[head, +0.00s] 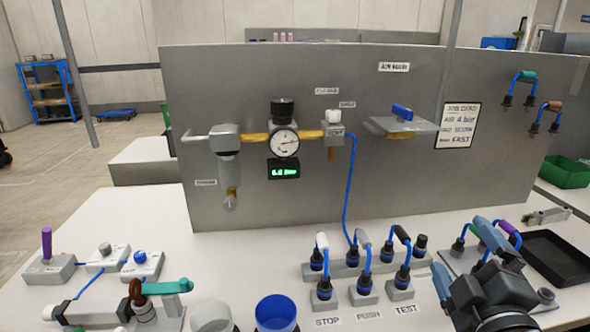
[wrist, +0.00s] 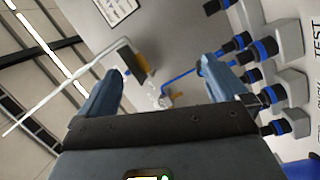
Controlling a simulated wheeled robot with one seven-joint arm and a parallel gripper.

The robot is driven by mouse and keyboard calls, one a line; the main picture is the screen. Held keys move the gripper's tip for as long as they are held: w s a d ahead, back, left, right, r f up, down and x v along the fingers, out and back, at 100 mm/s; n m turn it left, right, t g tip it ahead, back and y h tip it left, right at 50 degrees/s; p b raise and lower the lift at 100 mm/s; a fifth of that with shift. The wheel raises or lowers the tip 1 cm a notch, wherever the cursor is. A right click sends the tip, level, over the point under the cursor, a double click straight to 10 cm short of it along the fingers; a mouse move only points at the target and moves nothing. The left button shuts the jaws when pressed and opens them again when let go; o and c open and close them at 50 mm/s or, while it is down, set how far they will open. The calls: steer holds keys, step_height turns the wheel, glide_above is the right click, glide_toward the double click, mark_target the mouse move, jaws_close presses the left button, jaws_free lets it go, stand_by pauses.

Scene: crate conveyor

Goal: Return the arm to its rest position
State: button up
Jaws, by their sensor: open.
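My gripper (head: 466,256) is at the lower right of the head view, over the right part of the white bench (head: 250,260). Its two blue-grey fingers are spread apart with nothing between them. In the wrist view the open gripper (wrist: 158,70) points toward the grey panel (wrist: 165,35), which is tilted in that picture. My arm hides part of the bench and of the fittings behind it.
The upright panel (head: 230,100) carries a gauge (head: 285,142) and a blue-handled valve (head: 402,112). Hose couplings (head: 363,288) stand just left of my gripper. A black tray (head: 565,258) lies to its right. Levers and buttons (head: 140,262) are at the left.

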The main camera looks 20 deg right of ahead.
steer(key=s+a+f+m+y, duration=0.2)
steer(key=s+a, duration=0.3)
steer(key=s, duration=0.4)
steer(key=s+a+f+m+g+y, duration=0.1)
steer(key=s+a+f+m+y, duration=0.2)
steer(key=s, duration=0.6)
steer(key=s+a+f+m+y, duration=0.2)
steer(key=s+a, duration=0.4)
steer(key=s, duration=0.4)
step_height(320, 180, down, 2)
steer(key=shift+a+f+m+g+y, duration=0.1)
steer(key=shift+a+m+g+y, duration=0.3)
steer(key=shift+m, duration=0.4)
